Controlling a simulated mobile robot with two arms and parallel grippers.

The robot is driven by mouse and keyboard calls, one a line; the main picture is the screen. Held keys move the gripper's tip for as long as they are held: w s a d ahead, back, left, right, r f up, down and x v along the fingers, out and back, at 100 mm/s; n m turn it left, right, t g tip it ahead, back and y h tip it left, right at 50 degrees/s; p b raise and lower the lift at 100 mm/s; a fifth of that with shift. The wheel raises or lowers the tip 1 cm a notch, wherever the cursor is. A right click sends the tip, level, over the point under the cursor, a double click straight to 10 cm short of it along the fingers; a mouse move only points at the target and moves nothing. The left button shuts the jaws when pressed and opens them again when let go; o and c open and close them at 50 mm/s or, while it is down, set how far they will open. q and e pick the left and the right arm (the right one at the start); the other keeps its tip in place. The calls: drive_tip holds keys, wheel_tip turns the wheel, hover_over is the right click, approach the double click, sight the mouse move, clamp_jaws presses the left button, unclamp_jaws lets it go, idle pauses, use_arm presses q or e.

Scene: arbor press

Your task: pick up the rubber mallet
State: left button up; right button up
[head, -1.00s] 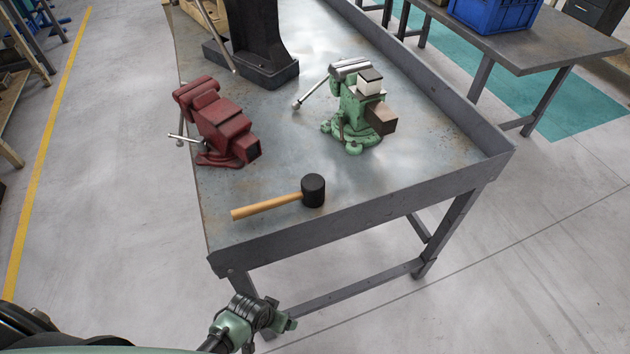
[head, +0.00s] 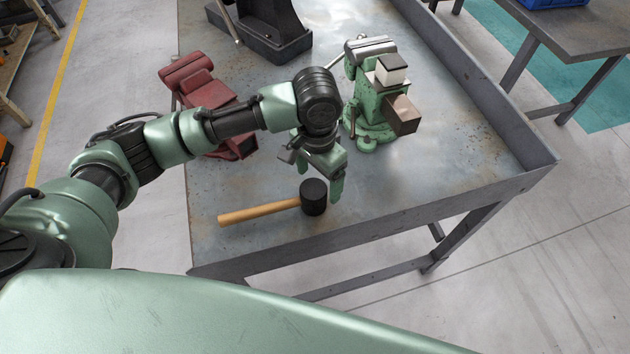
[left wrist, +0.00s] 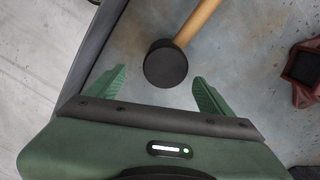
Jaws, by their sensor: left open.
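The rubber mallet lies on the metal workbench (head: 400,215), its black head (head: 314,197) to the right and its wooden handle (head: 258,212) to the left. My left gripper (head: 322,183) is above the bench at the mallet's head, fingers pointing down. In the left wrist view the open, empty fingers (left wrist: 157,85) stand on either side of the black head (left wrist: 166,64), which lies just beyond them; the handle (left wrist: 200,22) runs up and right. I cannot tell the exact height of the fingers over the head. My right gripper is not in view.
A red vise (head: 190,78) stands behind my left arm, partly hidden by it. A green vise (head: 375,105) with blocks on it stands close behind and right of my gripper. A raised lip (head: 450,200) edges the bench. The bench right of the mallet is clear.

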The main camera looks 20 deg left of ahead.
sight(313, 191)
use_arm(q)
drive_tip(key=shift+w+a+f, duration=0.25)
drive_tip(key=shift+w+a, duration=0.15)
drive_tip(key=shift+w, duration=0.1)
drive_tip(key=shift+s+f, duration=0.1)
drive_tip(key=shift+s, duration=0.1)
drive_tip(key=shift+s+f+p, duration=0.7)
drive_tip(key=shift+s+f, duration=0.2)
drive_tip(key=shift+f, duration=0.15)
drive_tip(key=f, duration=0.2)
drive_tip(key=f+p, duration=0.1)
drive_tip(key=shift+w+a, duration=0.15)
drive_tip(key=shift+w, duration=0.1)
drive_tip(key=shift+w+f, duration=0.1)
drive_tip(key=shift+f, duration=0.6)
clamp_jaws()
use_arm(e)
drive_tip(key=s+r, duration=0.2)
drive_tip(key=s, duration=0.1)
